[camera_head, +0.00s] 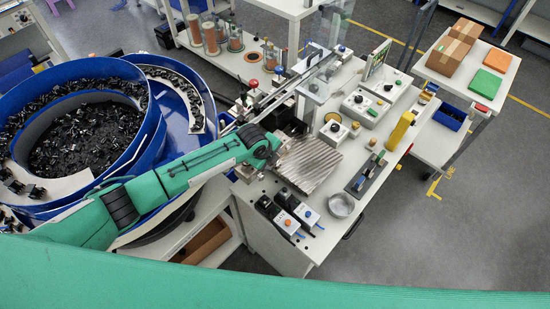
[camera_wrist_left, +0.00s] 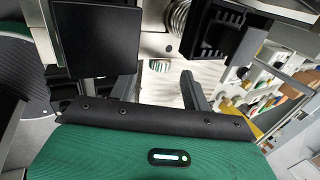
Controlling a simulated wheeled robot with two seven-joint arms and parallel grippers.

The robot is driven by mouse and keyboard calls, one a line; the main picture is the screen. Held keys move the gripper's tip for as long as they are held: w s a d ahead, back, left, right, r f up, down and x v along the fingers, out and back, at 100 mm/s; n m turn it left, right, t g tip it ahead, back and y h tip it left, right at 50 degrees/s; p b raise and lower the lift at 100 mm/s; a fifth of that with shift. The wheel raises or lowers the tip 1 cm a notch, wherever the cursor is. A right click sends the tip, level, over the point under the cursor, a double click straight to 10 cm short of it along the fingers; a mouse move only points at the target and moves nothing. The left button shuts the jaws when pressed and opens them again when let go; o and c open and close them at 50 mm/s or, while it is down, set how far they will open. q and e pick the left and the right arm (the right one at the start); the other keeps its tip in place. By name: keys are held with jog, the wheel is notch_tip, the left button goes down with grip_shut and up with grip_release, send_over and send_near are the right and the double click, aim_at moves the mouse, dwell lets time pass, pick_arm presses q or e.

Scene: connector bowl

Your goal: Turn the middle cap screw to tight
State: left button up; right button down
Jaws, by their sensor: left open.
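My left arm reaches in from the left in the head view, and its dark wrist ends over the feeder area beside the ribbed metal plate (camera_head: 308,163). In the left wrist view my left gripper (camera_wrist_left: 161,90) is open, with its two dark fingers apart. A small white-and-green item (camera_wrist_left: 160,66) shows beyond the gap, and I see nothing held. The middle cap screw cannot be made out in either view; the wrist and the dark blocks hide part of the feeder area. My right gripper is not in view.
A blue bowl feeder (camera_head: 150,135) full of black connectors stands at left.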

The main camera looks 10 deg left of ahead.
pick_arm(q)
jog(key=shift+x, duration=1.6)
jog(key=c, duration=1)
